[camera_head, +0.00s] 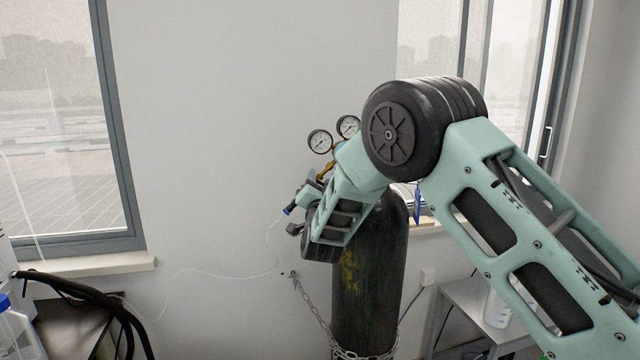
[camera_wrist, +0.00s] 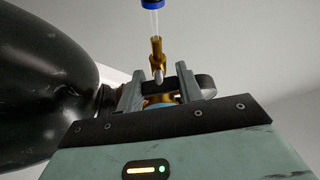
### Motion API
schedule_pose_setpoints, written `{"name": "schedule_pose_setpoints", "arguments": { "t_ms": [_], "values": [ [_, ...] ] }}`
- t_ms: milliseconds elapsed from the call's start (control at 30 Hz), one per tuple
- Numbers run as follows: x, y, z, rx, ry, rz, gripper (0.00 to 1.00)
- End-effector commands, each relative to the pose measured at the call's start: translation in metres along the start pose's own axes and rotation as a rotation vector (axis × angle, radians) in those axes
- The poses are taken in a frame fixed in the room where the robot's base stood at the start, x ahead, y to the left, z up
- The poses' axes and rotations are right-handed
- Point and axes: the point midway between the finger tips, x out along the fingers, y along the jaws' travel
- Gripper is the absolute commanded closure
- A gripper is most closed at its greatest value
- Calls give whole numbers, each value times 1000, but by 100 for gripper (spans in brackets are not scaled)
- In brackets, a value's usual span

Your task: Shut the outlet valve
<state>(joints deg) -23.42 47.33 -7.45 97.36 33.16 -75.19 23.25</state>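The gas cylinder (camera_head: 370,285) is dark and stands upright against the wall; it also fills the left of the wrist view (camera_wrist: 45,85). Two round gauges (camera_head: 320,141) sit on the brass regulator (camera_head: 324,170) above my wrist. In the wrist view, the brass outlet fitting (camera_wrist: 157,52) rises between my fingers, with a small grey lever-like part at its base. A blue-ended clear tube (camera_wrist: 153,20) continues from it. My gripper (camera_wrist: 160,88) has its fingers apart, one on each side of the fitting; contact is unclear. In the head view my wrist hides much of the outlet.
A chain (camera_head: 312,305) holds the cylinder to the wall. A thin white tube (camera_head: 215,272) runs left from the outlet. A low table (camera_head: 465,300) stands at right, and black hoses (camera_head: 95,295) lie at lower left.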

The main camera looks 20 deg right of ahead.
Motion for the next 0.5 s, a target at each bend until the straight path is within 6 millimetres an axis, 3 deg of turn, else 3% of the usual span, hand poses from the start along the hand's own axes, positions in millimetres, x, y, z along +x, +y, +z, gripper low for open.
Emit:
{"name": "schedule_pose_setpoints", "arguments": {
  "t_ms": [500],
  "values": [
    [-2, 4, 3, 146, 3, 62, 86]
  ]
}}
